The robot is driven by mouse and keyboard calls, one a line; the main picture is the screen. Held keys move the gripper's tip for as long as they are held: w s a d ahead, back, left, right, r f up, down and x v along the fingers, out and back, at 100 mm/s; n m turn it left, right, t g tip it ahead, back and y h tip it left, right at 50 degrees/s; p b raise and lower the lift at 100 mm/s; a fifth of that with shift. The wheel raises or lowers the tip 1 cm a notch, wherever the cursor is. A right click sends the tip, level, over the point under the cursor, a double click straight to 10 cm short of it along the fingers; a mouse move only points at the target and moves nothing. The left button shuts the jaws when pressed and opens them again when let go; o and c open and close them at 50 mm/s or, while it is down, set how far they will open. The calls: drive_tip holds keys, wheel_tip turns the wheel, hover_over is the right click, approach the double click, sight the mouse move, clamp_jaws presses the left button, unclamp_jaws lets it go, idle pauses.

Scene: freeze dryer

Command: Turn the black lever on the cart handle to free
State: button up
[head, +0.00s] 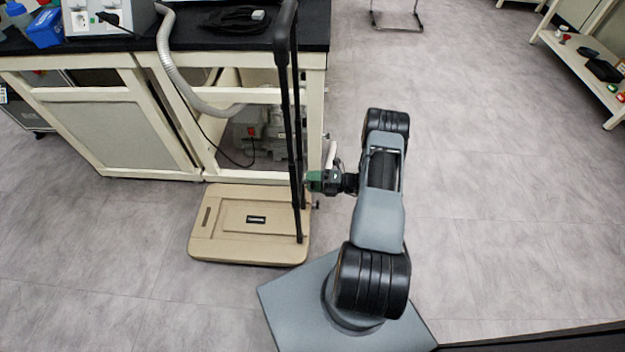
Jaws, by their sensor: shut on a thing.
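The cart has a flat beige platform (228,222) on the floor. Its tall black handle (290,110) stands upright along the platform's right side. My gripper (315,182) reaches in from the right with its green-tipped fingers close against the lower part of the handle. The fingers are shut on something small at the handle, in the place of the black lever. The lever itself is hidden by the fingers, and I cannot make out its angle. A small dark part (316,205) sticks out to the right just below my gripper.
A lab bench (105,46) with a black top stands behind and left of the cart. A grey hose (178,80) and a black cable hang from it near a machine (262,130) underneath. Shelves (570,60) stand far right. The floor (490,180) right of my arm is clear.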

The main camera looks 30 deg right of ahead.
drive_tip(key=shift+s+m, duration=0.1)
drive_tip(key=shift+m, duration=0.8)
drive_tip(key=o, duration=0.9)
drive_tip(key=shift+o, duration=0.2)
drive_tip(key=p+v, duration=0.1)
drive_tip(key=v, duration=1.2)
drive_tip(key=shift+s+d, duration=0.25)
